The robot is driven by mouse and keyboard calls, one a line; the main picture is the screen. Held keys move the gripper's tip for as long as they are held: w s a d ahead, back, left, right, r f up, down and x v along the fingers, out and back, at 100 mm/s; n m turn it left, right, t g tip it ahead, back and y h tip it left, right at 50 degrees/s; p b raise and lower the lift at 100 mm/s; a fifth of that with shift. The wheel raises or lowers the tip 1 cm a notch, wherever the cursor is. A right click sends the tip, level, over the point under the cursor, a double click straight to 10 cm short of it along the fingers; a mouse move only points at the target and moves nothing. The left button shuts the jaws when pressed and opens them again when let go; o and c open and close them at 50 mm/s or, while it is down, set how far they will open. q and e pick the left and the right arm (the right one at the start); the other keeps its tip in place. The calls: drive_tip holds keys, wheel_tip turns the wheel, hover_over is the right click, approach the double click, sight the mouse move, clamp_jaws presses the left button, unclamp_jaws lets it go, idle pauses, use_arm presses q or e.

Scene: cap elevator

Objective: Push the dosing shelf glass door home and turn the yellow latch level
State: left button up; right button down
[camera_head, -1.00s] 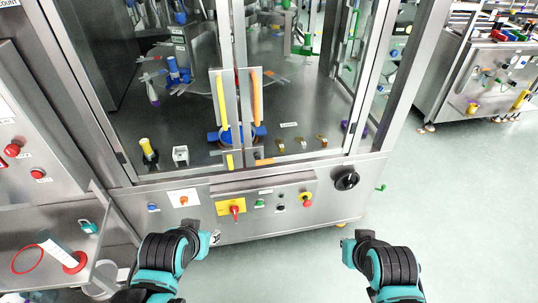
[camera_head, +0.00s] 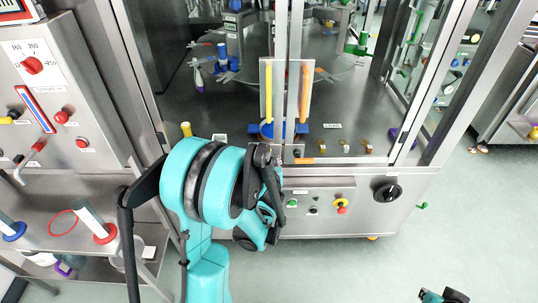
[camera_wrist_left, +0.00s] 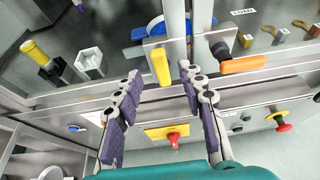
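The glass doors meet at two upright metal frames, with a long yellow handle (camera_head: 268,94) on the left door and a long orange handle (camera_head: 304,93) on the right one. I cannot tell whether the left door is fully closed. Below, the yellow latch (camera_wrist_left: 161,67) stands upright in the left wrist view; the orange latch (camera_wrist_left: 243,64) beside it lies about level. My left gripper (camera_wrist_left: 160,76) is open, its fingers either side of the yellow latch in that view; contact is unclear. My left arm hides the latch in the head view. My right gripper (camera_head: 443,296) is barely in view.
Below the doors, the front panel carries a red switch on a yellow plate (camera_wrist_left: 173,136), a red and yellow button (camera_head: 342,206) and a black knob (camera_head: 387,190). A side shelf with tubes (camera_head: 97,224) is at left. Floor at right is clear.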

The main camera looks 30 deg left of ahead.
use_arm(q)
drive_tip(key=b, duration=0.2)
hover_over(269, 164)
drive_tip(key=f, duration=0.2)
drive_tip(key=shift+w+a+f, duration=0.3)
drive_tip(key=shift+w+f, duration=0.05)
drive_tip(key=shift+f, duration=0.05)
clamp_jaws()
